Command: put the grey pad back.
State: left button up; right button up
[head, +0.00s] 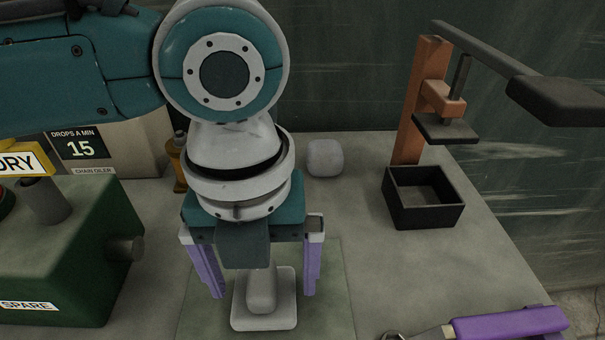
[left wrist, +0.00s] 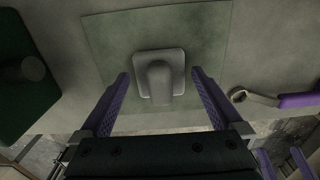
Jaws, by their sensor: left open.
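The grey pad (head: 283,312), a light block with rounded corners and a raised grip, lies on a greenish mat (head: 335,315). It also shows in the left wrist view (left wrist: 144,66). My left gripper (head: 258,290) is open and points down, its purple fingers on either side of the pad. In the left wrist view the pad sits between and beyond the open fingertips (left wrist: 160,74), apart from both. Purple parts at the lower right of the left wrist view look like fingers of my right gripper (left wrist: 284,158); their opening is unclear.
A rounded grey block (head: 324,158) sits at the back. A black open box (head: 425,215) stands beside an orange lever press (head: 420,105). A green machine (head: 70,260) is at left. A purple-handled tool (head: 510,323) lies front right. Bench between mat and box is clear.

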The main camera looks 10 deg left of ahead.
aim_at(261, 274)
pick_arm(q)
notch_tip(261, 274, up, 12)
jog(key=p, duration=0.2)
jog(key=s+d+f+n+t+h, duration=0.2)
jog(key=s+d+f+n+h, duration=0.3)
jog(key=n, duration=0.7)
jog(key=s+a+f+n+y, duration=0.1)
jog(key=s+a+n, duration=0.1)
jog(key=a+n, duration=0.2)
jog(key=s+a+f+n+t+y, duration=0.1)
jog(key=s+a+n+y, duration=0.1)
jog(key=a+n, duration=0.3)
jog(key=s+a+f+n+y, duration=0.1)
jog(key=a+n, duration=0.4)
jog(key=n, duration=0.5)
jog(key=shift+s+a+f+t+y, duration=0.1)
jog(key=shift+s+f+t+y, duration=0.15)
jog(key=shift+s, duration=0.4)
jog(key=shift+s+a+f+t+y, duration=0.15)
jog(key=shift+s+f, duration=0.2)
jog(key=shift+s, duration=0.25)
jog(key=shift+d, duration=0.1)
notch_tip(261, 274, up, 48)
jog(key=p, duration=4.8)
jog(key=shift+r, duration=0.15)
